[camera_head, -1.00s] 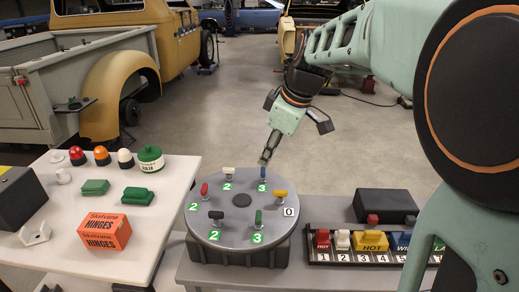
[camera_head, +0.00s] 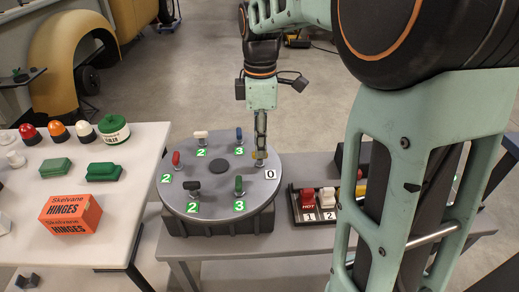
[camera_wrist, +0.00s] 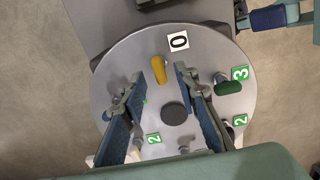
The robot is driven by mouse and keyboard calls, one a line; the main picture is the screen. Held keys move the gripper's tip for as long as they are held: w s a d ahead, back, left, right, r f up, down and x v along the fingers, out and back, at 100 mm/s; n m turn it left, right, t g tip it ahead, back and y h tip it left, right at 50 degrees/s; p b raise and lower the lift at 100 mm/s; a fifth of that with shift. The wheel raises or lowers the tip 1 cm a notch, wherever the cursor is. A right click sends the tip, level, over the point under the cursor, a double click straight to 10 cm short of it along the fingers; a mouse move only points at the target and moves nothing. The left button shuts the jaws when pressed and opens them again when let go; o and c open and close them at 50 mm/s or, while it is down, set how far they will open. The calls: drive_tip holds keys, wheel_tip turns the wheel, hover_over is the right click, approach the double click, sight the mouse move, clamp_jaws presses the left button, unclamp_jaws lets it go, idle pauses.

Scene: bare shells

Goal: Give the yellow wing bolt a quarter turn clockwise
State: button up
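The yellow wing bolt (camera_wrist: 159,69) stands on the round grey plate (camera_wrist: 215,65) beside the label 0 (camera_wrist: 179,41). In the wrist view its wing points roughly up and down the picture. My gripper (camera_wrist: 158,80) is open, with its two blue-padded fingers apart and the yellow bolt showing between and just past the tips. I cannot tell whether a finger touches it. In the head view my gripper (camera_head: 260,160) reaches down at the plate's right side and mostly hides the yellow bolt.
Other wing bolts stand around the plate: blue (camera_head: 239,134), white (camera_head: 200,138), red (camera_head: 176,160), black (camera_head: 192,188) and green (camera_head: 239,187). A switch panel (camera_head: 310,215) is right of the plate, partly behind my arm. A white table (camera_head: 130,180) with boxes stands left.

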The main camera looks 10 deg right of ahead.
drive_tip(key=shift+f, duration=1.2)
clamp_jaws()
drive_tip(key=shift+m, duration=0.3)
